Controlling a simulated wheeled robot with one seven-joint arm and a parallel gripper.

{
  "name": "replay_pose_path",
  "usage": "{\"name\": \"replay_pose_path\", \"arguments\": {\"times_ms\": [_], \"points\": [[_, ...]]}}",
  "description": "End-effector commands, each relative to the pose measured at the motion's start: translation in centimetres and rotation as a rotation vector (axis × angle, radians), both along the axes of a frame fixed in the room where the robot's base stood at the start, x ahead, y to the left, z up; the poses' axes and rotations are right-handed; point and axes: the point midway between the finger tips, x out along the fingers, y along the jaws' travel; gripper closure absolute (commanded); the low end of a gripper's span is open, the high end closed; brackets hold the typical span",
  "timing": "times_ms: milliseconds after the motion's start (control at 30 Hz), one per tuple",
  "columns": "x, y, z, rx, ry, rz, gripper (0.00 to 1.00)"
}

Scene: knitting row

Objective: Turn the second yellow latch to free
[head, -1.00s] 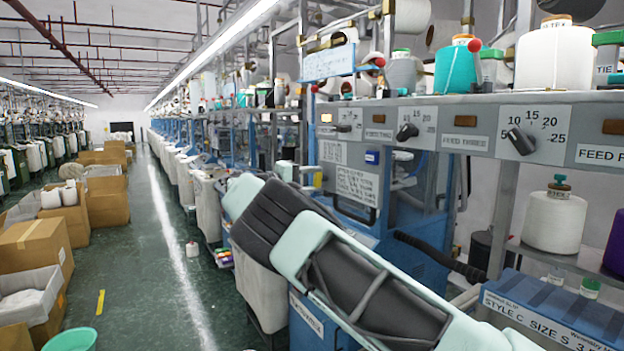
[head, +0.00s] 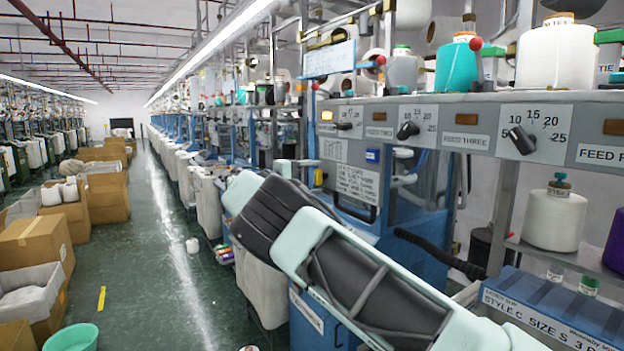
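My arm crosses the lower middle of the head view, rising from the bottom right toward the upper left. I cannot make out my gripper or its fingers. No yellow latch can be clearly told apart; a tiny yellow-green patch (head: 318,177) shows just beyond my arm, too small to identify. The nearest machine panel (head: 465,112) carries a row of black knobs with number dials, among them one knob (head: 408,130) by the FEED THREE label (head: 466,141) and a larger one (head: 521,140) at the right. My arm covers part of the blue machine body (head: 412,262) below.
Yarn cones, one teal (head: 456,66) and one white (head: 553,58), stand above the panel. A blue box (head: 560,312) marked STYLE C is close at lower right. Cardboard boxes (head: 28,250) and a green tub (head: 72,338) line the aisle's left. The green aisle floor (head: 150,270) is mostly clear.

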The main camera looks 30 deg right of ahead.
Motion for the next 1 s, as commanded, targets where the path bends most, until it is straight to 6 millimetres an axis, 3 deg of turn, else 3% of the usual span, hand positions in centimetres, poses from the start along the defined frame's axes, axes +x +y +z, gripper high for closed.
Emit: {"name": "replay_pose_path", "arguments": {"times_ms": [367,1000], "points": [[0.0,0.9,-0.2,0.000,-0.003,0.000,0.36],[-0.4,14.2,-0.1,-0.001,-0.003,0.003,0.36]]}}
